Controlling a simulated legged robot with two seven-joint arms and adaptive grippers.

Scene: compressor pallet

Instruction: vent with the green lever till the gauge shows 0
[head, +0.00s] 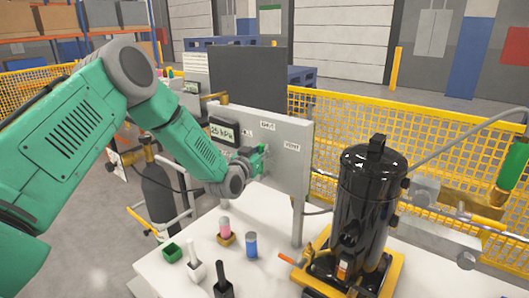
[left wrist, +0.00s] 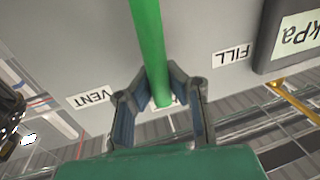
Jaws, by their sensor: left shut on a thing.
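The green lever (left wrist: 150,45) crosses the grey panel (head: 285,165) in the left wrist view. Its tip lies over a partly hidden label between the FILL label (left wrist: 232,55) and the VENT label (left wrist: 92,97). My left gripper (head: 262,156) is at the panel in the head view, below the labels. In the left wrist view its two fingers (left wrist: 160,100) are on either side of the lever near its tip, shut on it. The gauge (head: 222,132) at the panel's left appears to read 25 kPa; the number is small. My right gripper does not show.
A black compressor tank (head: 370,205) stands on a yellow base right of the panel. Small pink and blue containers, including a blue one (head: 251,246), stand on the white table (head: 185,280) in front. A yellow mesh fence (head: 430,150) runs behind.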

